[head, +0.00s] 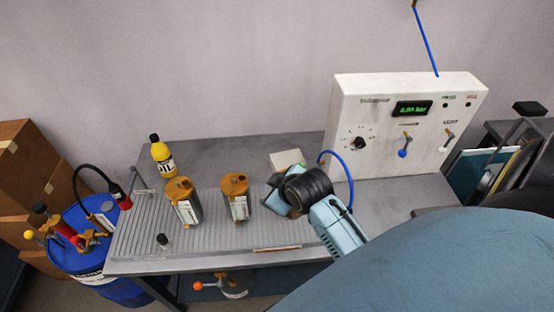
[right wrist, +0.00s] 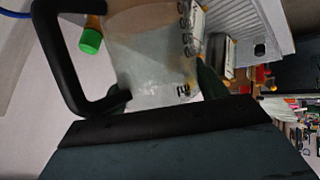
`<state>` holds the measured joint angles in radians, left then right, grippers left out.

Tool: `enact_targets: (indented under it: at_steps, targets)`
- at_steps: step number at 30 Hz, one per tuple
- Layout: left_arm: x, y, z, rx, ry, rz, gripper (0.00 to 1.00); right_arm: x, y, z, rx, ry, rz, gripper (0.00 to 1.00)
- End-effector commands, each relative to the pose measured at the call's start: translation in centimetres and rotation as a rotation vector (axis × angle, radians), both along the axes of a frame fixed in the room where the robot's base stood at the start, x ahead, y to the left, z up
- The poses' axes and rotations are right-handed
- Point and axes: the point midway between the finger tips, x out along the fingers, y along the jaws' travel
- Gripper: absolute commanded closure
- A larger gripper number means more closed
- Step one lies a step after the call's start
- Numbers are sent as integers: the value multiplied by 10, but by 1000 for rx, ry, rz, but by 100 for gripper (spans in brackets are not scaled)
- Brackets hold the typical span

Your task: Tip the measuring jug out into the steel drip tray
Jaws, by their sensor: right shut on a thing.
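My right gripper (head: 281,194) is over the right part of the ribbed steel drip tray (head: 140,240), its arm coming in from the lower right. In the right wrist view it is shut on the measuring jug (right wrist: 150,50), a clear vessel with dark markings and a black handle (right wrist: 50,60). The jug looks sideways in that view; I cannot tell its true tilt or what is in it. In the head view the gripper mostly hides the jug. The drip tray's ribs also show in the right wrist view (right wrist: 262,22). My left gripper is not in view.
Two brown-topped canisters (head: 184,205) (head: 238,200) stand on the tray, left of my gripper. A yellow bottle (head: 163,160) is at the back left. A white pump panel (head: 370,130) with a blue tube stands to the right. A blue drum (head: 85,250) is beside the table.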

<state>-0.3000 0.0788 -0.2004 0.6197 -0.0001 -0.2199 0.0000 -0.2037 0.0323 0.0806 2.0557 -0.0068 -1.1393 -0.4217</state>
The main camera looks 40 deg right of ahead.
Motion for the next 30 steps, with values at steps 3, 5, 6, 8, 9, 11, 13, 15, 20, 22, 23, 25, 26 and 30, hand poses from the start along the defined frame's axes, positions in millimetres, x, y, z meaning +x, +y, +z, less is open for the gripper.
enact_targets:
  at_steps: [3, 5, 6, 8, 9, 11, 13, 15, 20, 22, 23, 25, 26, 30]
  targets:
    - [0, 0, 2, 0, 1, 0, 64, 5, 4, -1, -97, 100, 1, 52]
    - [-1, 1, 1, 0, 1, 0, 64, 7, 5, -3, -152, 158, 1, 52]
    - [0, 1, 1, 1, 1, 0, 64, 7, 7, -4, -189, 199, 3, 52]
    - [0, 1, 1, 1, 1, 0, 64, 9, 8, -5, -246, 259, 2, 52]
    - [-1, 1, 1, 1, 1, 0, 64, 10, 9, -6, -288, 302, 3, 52]
    - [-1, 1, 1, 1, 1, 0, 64, 13, 11, -7, -355, 371, 3, 52]
    - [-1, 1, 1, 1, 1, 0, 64, 15, 13, -9, -429, 450, 3, 52]
    - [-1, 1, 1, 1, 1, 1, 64, 17, 15, -10, -494, 518, 2, 52]
    - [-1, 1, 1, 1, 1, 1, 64, 20, 19, -13, -615, 645, 1, 52]
    - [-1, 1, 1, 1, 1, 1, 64, 22, 20, -15, -652, 687, 1, 52]
    - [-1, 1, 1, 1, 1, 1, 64, 22, 21, -16, -667, 704, 0, 52]
    - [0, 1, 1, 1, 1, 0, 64, 23, 22, -17, -697, 733, 0, 52]
    - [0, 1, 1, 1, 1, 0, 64, 23, 22, -17, -707, 744, 0, 52]
    - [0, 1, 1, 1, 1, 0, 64, 24, 23, -19, -737, 776, -1, 52]
